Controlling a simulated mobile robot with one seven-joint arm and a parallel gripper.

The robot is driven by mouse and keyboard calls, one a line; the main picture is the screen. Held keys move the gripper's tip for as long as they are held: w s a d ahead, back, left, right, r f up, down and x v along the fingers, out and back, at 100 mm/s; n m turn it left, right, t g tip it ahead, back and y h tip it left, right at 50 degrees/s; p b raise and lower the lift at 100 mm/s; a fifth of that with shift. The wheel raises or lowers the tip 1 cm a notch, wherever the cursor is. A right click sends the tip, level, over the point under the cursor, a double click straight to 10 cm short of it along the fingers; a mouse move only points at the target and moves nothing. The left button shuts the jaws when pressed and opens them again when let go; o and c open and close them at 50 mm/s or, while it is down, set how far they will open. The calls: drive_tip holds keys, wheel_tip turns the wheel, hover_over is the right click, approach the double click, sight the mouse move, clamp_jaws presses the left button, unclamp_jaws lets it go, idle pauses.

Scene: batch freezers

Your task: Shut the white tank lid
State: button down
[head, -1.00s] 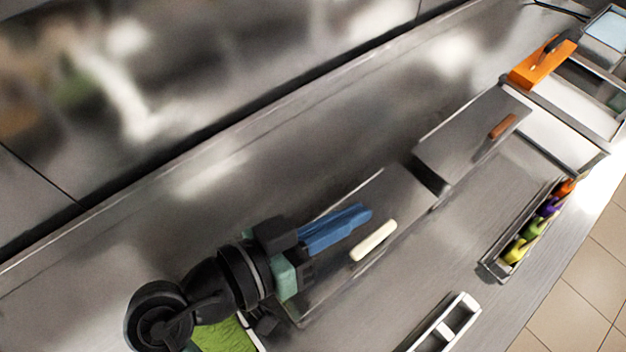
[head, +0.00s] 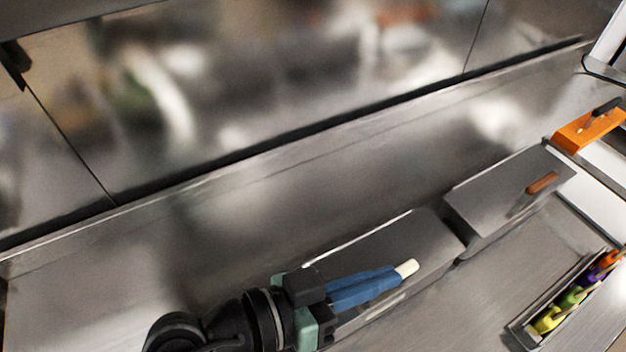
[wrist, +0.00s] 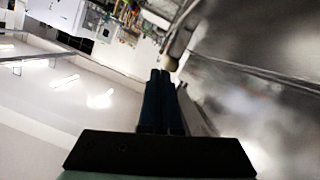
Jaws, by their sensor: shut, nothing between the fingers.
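The steel lid (head: 385,240) with the white handle lies low over its tank in the head view, looking flat or nearly so; I cannot tell if it is fully seated. The end of its white handle (head: 407,268) shows just past my fingertips. My gripper (head: 392,277) has its blue fingers together and empty, stretched over the lid and hiding most of the handle. In the wrist view the shut fingers (wrist: 160,78) point at the pale handle end (wrist: 168,62). Whether they touch it is unclear.
Right of it is a steel lid (head: 510,195) with a brown handle, lying flat. An orange block-like piece (head: 590,128) stands farther right. A narrow tray (head: 525,332) of coloured items lies at lower right. A steel wall runs behind the counter.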

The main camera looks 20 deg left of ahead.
drive_tip(key=shift+s+a, duration=0.1)
drive_tip(key=v, duration=1.2)
drive_tip(key=shift+s+a+r, duration=0.15)
drive_tip(key=shift+s+a, duration=0.05)
drive_tip(key=shift+s, duration=0.1)
